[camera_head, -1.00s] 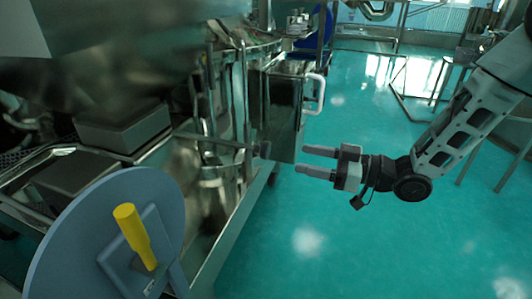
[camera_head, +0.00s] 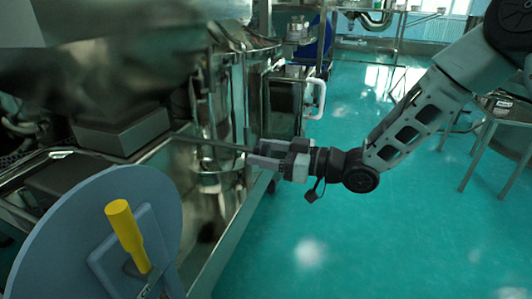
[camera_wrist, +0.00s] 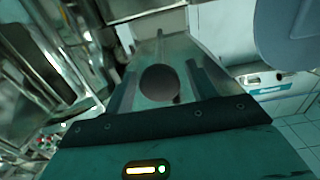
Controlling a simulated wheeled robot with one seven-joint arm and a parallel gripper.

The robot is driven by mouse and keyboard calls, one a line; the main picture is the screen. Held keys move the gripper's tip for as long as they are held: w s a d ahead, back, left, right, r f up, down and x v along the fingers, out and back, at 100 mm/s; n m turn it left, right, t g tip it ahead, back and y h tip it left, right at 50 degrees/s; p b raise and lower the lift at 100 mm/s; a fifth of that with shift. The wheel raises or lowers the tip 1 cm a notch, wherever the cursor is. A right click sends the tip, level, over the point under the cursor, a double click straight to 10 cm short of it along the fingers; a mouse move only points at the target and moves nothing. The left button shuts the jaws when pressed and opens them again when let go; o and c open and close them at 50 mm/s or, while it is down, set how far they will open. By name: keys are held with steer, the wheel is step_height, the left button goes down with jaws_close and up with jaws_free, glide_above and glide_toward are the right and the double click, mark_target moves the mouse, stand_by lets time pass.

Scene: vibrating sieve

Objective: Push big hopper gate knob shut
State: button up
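The gate knob (camera_wrist: 160,84) is a dark round ball in the middle of the wrist view, with a thin rod running away behind it. In the head view the rod (camera_head: 222,144) runs left from my gripper (camera_head: 256,154), and the knob is mostly hidden at the fingertips. In the wrist view my gripper's fingers (camera_wrist: 160,78) stand on either side of the knob with a visible gap, so the gripper is open. I cannot tell whether anything touches the knob.
A blue-grey disc (camera_head: 65,215) with a yellow handle (camera_head: 127,235) stands at the front left. Shiny metal machinery (camera_head: 225,100) fills the left and centre. A white bar handle (camera_head: 318,98) sits behind my gripper.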

mark_target(232, 146)
jaws_close()
steer(key=x, duration=0.8)
steer(key=shift+w+a+p, duration=0.1)
steer(key=shift+p, duration=0.2)
steer(key=shift+o, duration=0.9)
jaws_free()
steer(key=shift+a, duration=0.15)
steer(key=p+v, duration=0.4)
steer(key=v, duration=1.3)
steer(key=shift+d, duration=0.2)
